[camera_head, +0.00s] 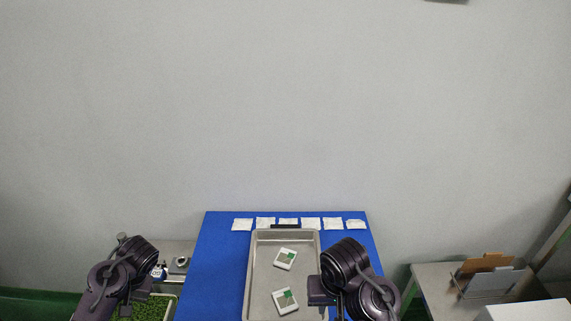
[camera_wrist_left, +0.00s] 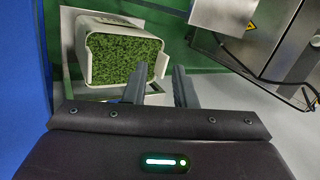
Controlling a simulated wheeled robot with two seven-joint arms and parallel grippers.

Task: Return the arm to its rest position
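My left arm (camera_head: 118,275) is bent at the lower left in the head view, beside the blue table. In the left wrist view my left gripper (camera_wrist_left: 162,88) has its two fingers apart, with nothing between them. My right arm (camera_head: 352,272) is bent over the right edge of the metal tray (camera_head: 250,280). My right gripper (camera_head: 318,302) shows only in part there, and its fingertips are too unclear to tell open from shut.
Two white-and-green packs (camera_head: 285,259) lie in the tray. Several white sachets (camera_head: 310,223) line the far edge of the blue table (camera_head: 215,260). A bin of green leaves (camera_wrist_left: 122,58) stands left. A side table with a folder rack (camera_head: 490,278) is at right.

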